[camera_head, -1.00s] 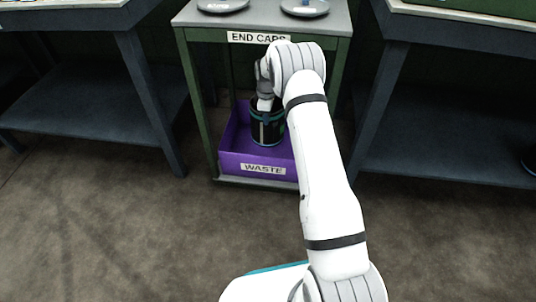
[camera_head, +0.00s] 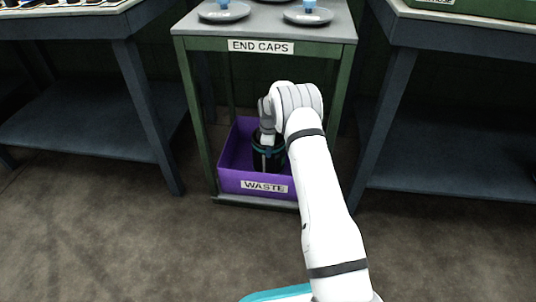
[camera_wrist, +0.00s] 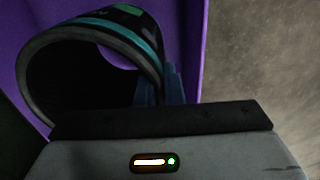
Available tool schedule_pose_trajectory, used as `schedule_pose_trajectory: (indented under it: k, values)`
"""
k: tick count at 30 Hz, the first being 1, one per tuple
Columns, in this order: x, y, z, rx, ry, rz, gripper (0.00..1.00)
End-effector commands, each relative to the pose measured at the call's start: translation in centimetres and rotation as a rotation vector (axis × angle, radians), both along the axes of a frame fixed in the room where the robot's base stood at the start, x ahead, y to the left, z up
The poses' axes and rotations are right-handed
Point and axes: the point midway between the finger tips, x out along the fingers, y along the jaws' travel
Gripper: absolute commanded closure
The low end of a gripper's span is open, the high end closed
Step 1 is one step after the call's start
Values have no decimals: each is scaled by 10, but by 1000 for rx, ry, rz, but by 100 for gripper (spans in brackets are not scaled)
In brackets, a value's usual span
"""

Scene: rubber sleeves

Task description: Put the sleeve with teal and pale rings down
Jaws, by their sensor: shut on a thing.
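The sleeve with teal and pale rings (camera_head: 268,158) is a black tube with a teal band near its rim, inside the purple waste box in the head view. My gripper (camera_head: 267,150) reaches down into the box and is shut on the sleeve. In the wrist view the sleeve (camera_wrist: 140,45) shows its round open mouth and teal ring, with a blue-grey finger (camera_wrist: 174,85) at its wall. The sleeve's lower end is hidden, so I cannot tell whether it touches the box floor.
The purple box (camera_head: 230,181) labelled WASTE stands on the low shelf under the END CAPS table (camera_head: 320,32). Plates (camera_head: 224,12) sit on that table. Dark benches (camera_head: 75,25) stand on both sides. The floor (camera_head: 120,250) in front is clear.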

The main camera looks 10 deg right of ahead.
Motion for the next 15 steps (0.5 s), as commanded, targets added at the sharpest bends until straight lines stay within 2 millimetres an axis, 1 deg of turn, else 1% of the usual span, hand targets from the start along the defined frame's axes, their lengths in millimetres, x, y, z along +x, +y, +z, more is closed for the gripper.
schedule_pose_trajectory:
  k: [8,15]
  values:
    - [2,1,0,0,-6,1,100]
    - [2,1,-7,0,-4,1,100]
